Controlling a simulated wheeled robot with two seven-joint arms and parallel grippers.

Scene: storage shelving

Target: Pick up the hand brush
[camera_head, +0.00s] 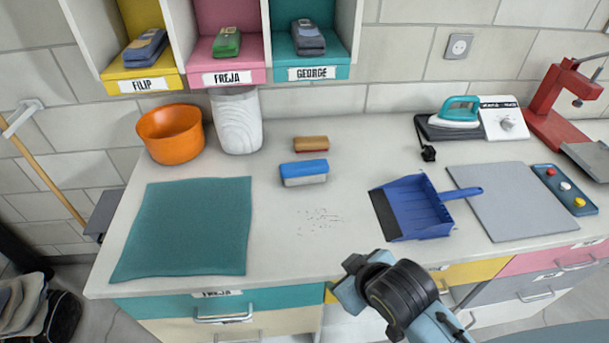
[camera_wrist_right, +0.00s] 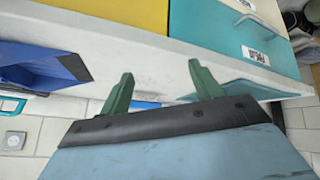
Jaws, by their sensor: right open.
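A block-shaped hand brush with a blue top and pale bristles (camera_head: 304,173) lies on the counter's middle, behind a patch of dark crumbs (camera_head: 320,220). A bit of blue, probably this brush, shows between the fingers in the right wrist view (camera_wrist_right: 146,105). A smaller brush-like block with a wooden top and red underside (camera_head: 311,143) lies behind it. My right gripper (camera_head: 349,285) is at the counter's front edge, apart from the brush. Its two green fingers stand wide apart and empty in the right wrist view (camera_wrist_right: 162,84). My left gripper is not in view.
A blue dustpan (camera_head: 415,205) lies right of the crumbs, beside a grey board (camera_head: 512,200). A teal mat (camera_head: 185,228) covers the left. An orange bowl (camera_head: 170,135), white vase (camera_head: 237,122) and iron (camera_head: 458,112) stand behind.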

